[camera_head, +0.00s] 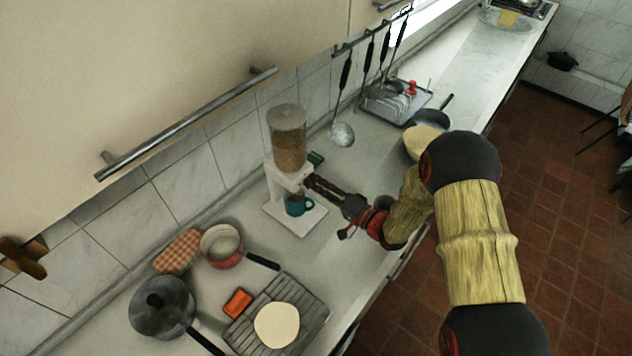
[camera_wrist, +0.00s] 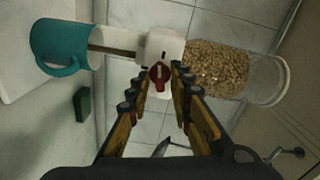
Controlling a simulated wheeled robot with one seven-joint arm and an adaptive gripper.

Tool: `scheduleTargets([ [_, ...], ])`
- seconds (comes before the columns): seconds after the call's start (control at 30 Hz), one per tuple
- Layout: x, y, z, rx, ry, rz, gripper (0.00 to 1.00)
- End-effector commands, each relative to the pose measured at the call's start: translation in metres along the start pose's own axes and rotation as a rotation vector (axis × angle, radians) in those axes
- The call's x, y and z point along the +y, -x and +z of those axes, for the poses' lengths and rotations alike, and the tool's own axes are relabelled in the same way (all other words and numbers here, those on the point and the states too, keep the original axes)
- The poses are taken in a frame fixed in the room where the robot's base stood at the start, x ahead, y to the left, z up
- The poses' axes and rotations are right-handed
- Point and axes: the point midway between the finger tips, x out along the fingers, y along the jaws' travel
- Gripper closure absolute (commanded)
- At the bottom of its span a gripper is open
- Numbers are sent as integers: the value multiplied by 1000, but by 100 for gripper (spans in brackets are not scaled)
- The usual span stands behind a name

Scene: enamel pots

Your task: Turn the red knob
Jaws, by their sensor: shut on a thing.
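The dispenser (camera_head: 289,150) stands on the counter against the tiled wall, with a clear hopper of brown grain on a white stand. The red knob (camera_wrist: 160,76) is on the front of its white body in the wrist view. My gripper (camera_wrist: 162,78) reaches the dispenser with its two fingers on either side of the knob, shut on it. In the head view my gripper (camera_head: 311,182) hides the knob. A teal mug (camera_head: 297,205) stands on the dispenser's base under the outlet, and brown grain shows between outlet and mug in the wrist view (camera_wrist: 56,45).
A red pot (camera_head: 222,247), a lidded grey pan (camera_head: 162,307) and a ribbed board (camera_head: 305,297) with a pale round disc are in front left. A green block (camera_wrist: 82,104) lies near the dispenser. Utensils (camera_head: 368,52) hang behind, above a dish rack (camera_head: 393,103).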

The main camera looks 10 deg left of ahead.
Motion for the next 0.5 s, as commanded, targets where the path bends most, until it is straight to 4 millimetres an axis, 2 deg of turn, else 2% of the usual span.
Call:
scheduleTargets([
  [0.2,0,0,-1,2,-125,1,100],
  [0.5,1,0,-1,2,-210,1,100],
])
